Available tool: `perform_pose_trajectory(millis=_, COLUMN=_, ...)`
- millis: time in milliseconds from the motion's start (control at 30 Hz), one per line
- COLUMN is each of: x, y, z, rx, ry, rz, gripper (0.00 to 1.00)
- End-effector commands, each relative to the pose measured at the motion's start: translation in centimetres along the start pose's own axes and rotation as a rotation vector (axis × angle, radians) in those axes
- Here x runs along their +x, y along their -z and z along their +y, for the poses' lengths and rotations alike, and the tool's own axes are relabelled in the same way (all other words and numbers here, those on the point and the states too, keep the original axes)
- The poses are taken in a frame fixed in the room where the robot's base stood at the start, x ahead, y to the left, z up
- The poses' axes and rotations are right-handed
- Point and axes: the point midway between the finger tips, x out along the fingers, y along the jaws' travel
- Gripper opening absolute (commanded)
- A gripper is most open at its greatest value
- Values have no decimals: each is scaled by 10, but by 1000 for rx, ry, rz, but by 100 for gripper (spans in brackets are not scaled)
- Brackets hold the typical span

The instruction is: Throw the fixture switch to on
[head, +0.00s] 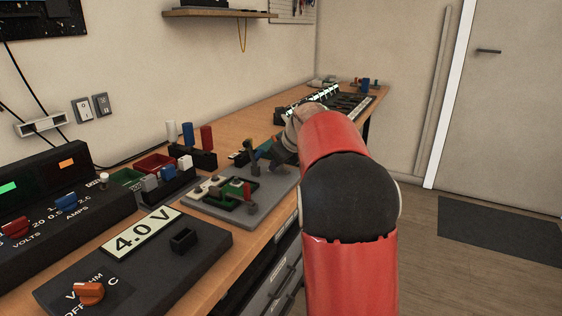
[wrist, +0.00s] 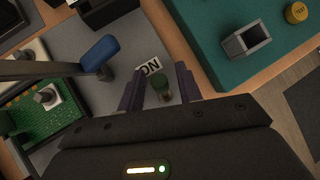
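The fixture is a grey plate (head: 272,200) with a green circuit board, on the bench in the head view; the plate also shows in the wrist view (wrist: 75,75). A small green-capped part, seemingly the fixture switch (wrist: 164,90), stands beside a white "ON" label (wrist: 149,66). My gripper (wrist: 158,88) is open, with one dark finger on each side of the green cap. Gaps show between cap and fingers; I cannot tell the cap's tilt. In the head view my gripper (head: 284,150) is over the plate's far end, and my arm hides part of it.
A teal mat (wrist: 205,45) with a grey square holder (wrist: 245,42) lies to the right. A meter (head: 140,255) reading 4.0 V sits nearer on the bench.

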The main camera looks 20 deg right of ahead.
Motion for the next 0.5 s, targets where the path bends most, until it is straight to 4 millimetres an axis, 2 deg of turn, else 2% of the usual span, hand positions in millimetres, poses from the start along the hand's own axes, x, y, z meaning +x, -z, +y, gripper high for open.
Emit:
perform_pose_trajectory(millis=267, x=-7, y=0, z=0, rx=0, ry=1, rz=-2, gripper=35)
perform_pose_trajectory(millis=500, x=-46, y=-1, z=0, rx=0, ry=2, rz=-2, gripper=35)
